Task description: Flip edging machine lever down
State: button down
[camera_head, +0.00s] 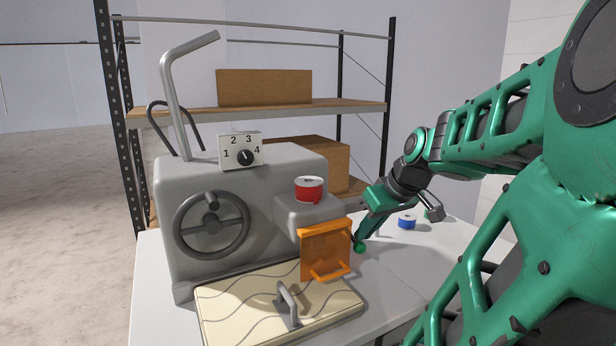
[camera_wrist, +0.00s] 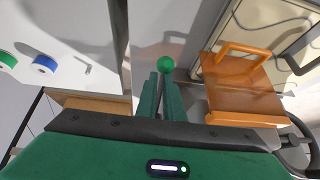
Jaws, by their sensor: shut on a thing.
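The grey edging machine (camera_head: 240,190) stands on a white table, with a handwheel, a numbered dial, a red spool and a hinged orange guard. A small lever with a green ball knob (camera_head: 359,248) is at the machine's right side, beside the orange guard (camera_head: 326,250). In the wrist view the green knob (camera_wrist: 166,63) shows just past the tips of my gripper (camera_wrist: 160,78). My gripper is shut on the lever close below the knob. The guard also shows in the wrist view (camera_wrist: 238,88), right of the fingers. The lever's shaft is mostly hidden by the fingers.
A cream quilted pad (camera_head: 230,310) with a grey handle lies in front of the machine. A blue spool (camera_head: 407,221) stands on the table to the right; a green spool (camera_wrist: 7,59) shows in the wrist view. A shelf with cardboard boxes (camera_head: 264,87) is behind.

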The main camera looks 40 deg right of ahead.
jog(key=shift+s+f, duration=0.2)
jog(key=s+f+v, duration=0.1)
jog(key=s+v, duration=0.1)
jog(key=v, duration=1.1)
jog(key=shift+s+f, duration=0.15)
jog(key=shift+f, duration=0.1)
